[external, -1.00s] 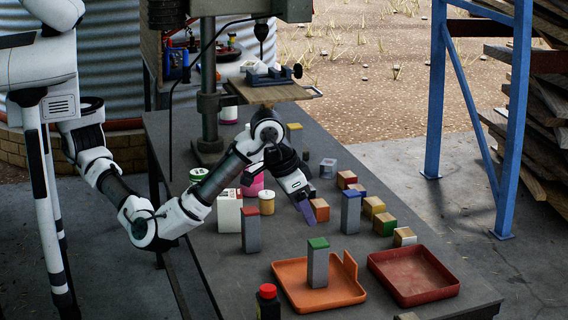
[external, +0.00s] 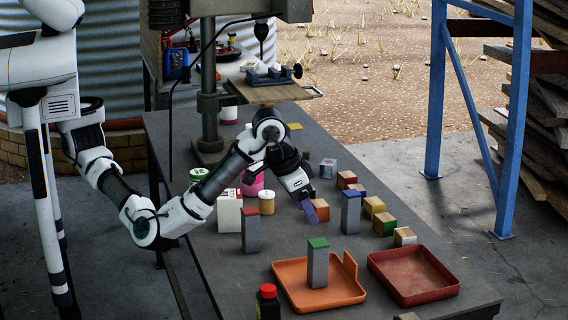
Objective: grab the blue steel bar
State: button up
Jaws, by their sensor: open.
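The blue steel bar (external: 350,214) is an upright grey bar with a blue top, standing on the dark workbench right of centre. My gripper (external: 309,210) is open and empty. It points down to the right and is left of the blue bar in the picture, apart from it. Its purplish fingertips are just left of an orange-faced wooden block (external: 320,209). A red-topped steel bar (external: 251,232) stands to the left. A green-topped steel bar (external: 317,266) stands in the orange tray (external: 290,270).
Several coloured wooden blocks (external: 374,206) stand right of and behind the blue bar. A red tray (external: 413,274) is at the front right. A white box (external: 229,212), jars and a black bottle with a red cap (external: 267,303) are on the left and front.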

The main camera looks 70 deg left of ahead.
jog(key=w+a, duration=0.9)
jog(key=p, duration=0.2)
send_near(351, 192)
jog(key=shift+n, duration=0.4)
jog(key=x, duration=0.6)
jog(key=shift+w+d+f, duration=0.25)
jog(key=shift+w, duration=0.1)
jog(key=shift+a+p+x, duration=0.15)
jog(key=shift+p+x, duration=0.35)
jog(key=shift+x, duration=0.85)
jog(key=shift+a+p+x, duration=0.15)
jog(key=shift+p+x, duration=0.3)
jog(key=shift+x, duration=0.95)
jog(key=shift+s, duration=0.2)
jog(key=shift+c, duration=0.2)
jog(key=c, duration=1.2)
